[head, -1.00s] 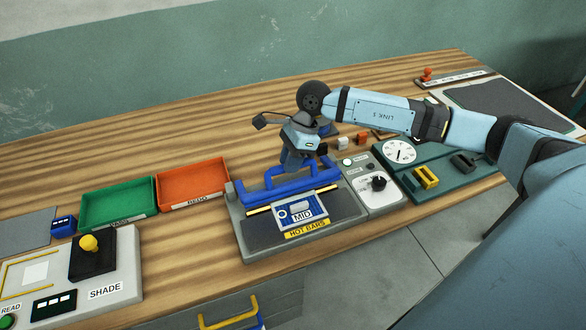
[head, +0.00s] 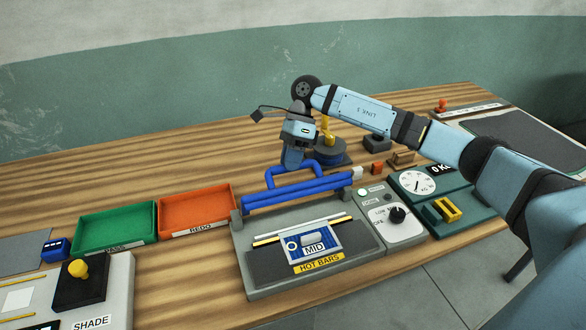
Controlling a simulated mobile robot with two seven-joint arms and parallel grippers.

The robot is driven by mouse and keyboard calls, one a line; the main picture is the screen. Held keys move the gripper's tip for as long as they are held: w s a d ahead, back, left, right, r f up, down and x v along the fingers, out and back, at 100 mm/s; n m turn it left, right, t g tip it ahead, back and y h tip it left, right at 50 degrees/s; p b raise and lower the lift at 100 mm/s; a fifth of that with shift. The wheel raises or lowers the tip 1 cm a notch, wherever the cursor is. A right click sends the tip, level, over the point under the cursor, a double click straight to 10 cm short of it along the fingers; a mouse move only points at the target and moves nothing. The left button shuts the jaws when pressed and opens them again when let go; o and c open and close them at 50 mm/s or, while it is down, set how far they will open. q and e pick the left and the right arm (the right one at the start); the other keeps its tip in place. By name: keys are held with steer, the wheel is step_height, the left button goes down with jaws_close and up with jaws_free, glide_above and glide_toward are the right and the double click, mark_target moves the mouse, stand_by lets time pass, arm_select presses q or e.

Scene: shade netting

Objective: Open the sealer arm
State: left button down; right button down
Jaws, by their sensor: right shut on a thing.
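The sealer (head: 262,268) stands at the middle front of the table, with a dark bed and a yellow "HOT BARS" label. Its blue arm (head: 330,187) is raised at the back of the bed, tilted up off the bars. My right gripper (head: 292,168) comes down from above and is shut on the arm's blue handle (head: 318,165); its fingertips are partly hidden. My left gripper is not in view.
A green PASS tray (head: 113,248) and an orange REDO tray (head: 196,230) stand left of the sealer. A knob panel (head: 375,205) and a dial scale (head: 465,220) are on its right. A yellow-topped joystick box (head: 80,285) is at front left.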

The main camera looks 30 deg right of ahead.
steer(key=shift+w+f, duration=0.1)
steer(key=shift+f, duration=0.35)
steer(key=c, duration=1.4)
jaws_free()
steer(key=o, duration=0.3)
steer(key=shift+w+f, duration=0.1)
steer(key=shift+w, duration=0.1)
steer(key=shift+o, duration=0.2)
steer(key=b+v, duration=0.1)
steer(key=v, duration=1.3)
